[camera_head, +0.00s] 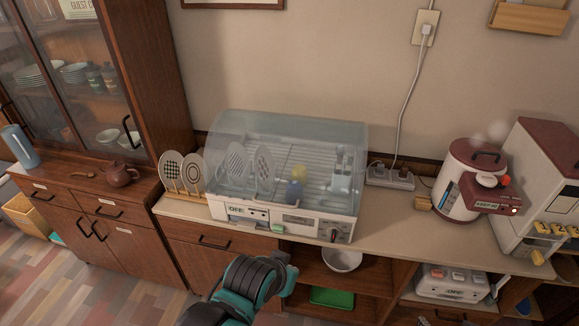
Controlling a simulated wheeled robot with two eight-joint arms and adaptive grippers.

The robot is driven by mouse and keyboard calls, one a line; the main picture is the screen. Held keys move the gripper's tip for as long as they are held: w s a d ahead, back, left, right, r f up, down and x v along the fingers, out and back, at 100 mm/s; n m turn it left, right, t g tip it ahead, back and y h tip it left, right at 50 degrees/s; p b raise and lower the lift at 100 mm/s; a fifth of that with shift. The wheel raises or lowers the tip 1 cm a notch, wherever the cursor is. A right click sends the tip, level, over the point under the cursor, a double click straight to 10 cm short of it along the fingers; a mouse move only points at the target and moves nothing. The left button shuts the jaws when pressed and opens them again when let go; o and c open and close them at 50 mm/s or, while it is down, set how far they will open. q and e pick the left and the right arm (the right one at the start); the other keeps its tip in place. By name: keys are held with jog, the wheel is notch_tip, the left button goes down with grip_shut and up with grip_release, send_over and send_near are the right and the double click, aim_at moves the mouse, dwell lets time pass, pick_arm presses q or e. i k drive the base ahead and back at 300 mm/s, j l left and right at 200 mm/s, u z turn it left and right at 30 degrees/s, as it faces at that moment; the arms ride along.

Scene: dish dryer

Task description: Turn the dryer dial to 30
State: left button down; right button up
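The dish dryer (215,207) stands on the counter with its clear lid (345,135) down over plates, a rack and a small blue-and-yellow item. Its dial (333,235) is at the right end of the front panel. The dial's marks are too small to read. A panel at the left of the front reads OFF. My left gripper (285,268), teal and black, is in front of the counter, low and left of the dial and apart from it. Its fingertips are turned away and partly hidden, so its opening is unclear. My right gripper is out of view.
A plate stand (182,187) with patterned plates is left of the dryer. A power strip (390,178) and a red-and-white kettle (470,185) are to the right. A white bowl (342,259) sits on the shelf below the dial.

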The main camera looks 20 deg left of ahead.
aim_at(333, 232)
jog(key=k+j+z, duration=0.1)
jog(key=k+j, duration=0.2)
jog(key=j, duration=0.2)
jog(key=k+j+z, duration=0.1)
jog(key=k+j, duration=0.15)
jog(key=j, duration=0.2)
